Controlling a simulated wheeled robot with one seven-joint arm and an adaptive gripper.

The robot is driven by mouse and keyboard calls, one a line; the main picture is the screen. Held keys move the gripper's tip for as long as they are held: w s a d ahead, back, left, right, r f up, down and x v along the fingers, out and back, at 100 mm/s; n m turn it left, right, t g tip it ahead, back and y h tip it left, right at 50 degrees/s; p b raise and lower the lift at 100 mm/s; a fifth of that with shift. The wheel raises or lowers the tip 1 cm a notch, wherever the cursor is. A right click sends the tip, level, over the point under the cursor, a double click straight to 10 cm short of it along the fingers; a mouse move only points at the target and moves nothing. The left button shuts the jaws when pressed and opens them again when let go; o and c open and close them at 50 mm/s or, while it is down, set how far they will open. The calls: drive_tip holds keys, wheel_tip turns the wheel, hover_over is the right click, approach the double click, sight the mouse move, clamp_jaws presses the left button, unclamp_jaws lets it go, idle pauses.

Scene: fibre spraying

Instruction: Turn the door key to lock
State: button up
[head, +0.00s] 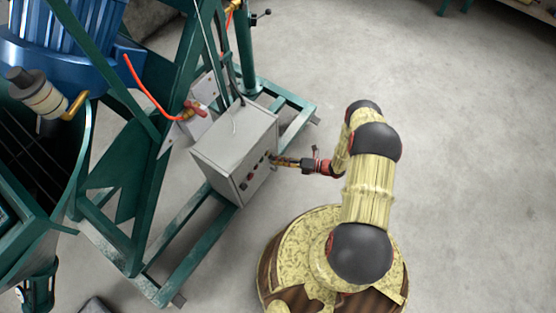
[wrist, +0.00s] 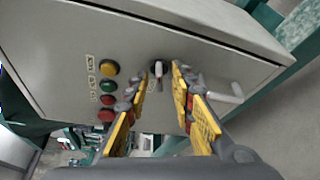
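The grey control box (head: 228,140) stands on the green frame, and its door fills much of the wrist view (wrist: 50,60). A small key (wrist: 158,70) with a light-coloured head shows on the door, right of the buttons. My gripper (head: 275,160) reaches the box face from the right in the head view. In the wrist view my gripper (wrist: 159,74) has its yellow-padded fingers apart, one on each side of the key. A gap shows between the key and each fingertip. I cannot tell how deep the key lies between the fingers. The key is too small to make out in the head view.
Yellow (wrist: 109,67), green (wrist: 108,84) and red (wrist: 107,99) buttons lie left of the key, close to the left finger. A pale door handle (wrist: 225,92) sticks out right of the right finger. Green frame beams (head: 185,245) run below the box. The floor at right is clear.

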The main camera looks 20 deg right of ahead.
drive_tip(key=shift+c, duration=0.3)
clamp_jaws()
idle(0.5)
drive_tip(key=n+h+p, duration=0.1)
drive_tip(key=n, duration=0.1)
drive_tip(key=n+h+p, duration=0.1)
drive_tip(key=n+h, duration=0.1)
drive_tip(key=n, duration=0.1)
drive_tip(key=n+t+h+p, duration=0.1)
drive_tip(key=n+p, duration=0.1)
drive_tip(key=n, duration=0.1)
drive_tip(key=shift+s+a+r+h, duration=0.15)
drive_tip(key=shift+a+r+h, duration=0.1)
drive_tip(key=shift+h, duration=0.15)
drive_tip(key=shift+n+t+h, duration=0.4)
drive_tip(key=shift+n+h, duration=0.2)
drive_tip(key=shift+n, duration=0.3)
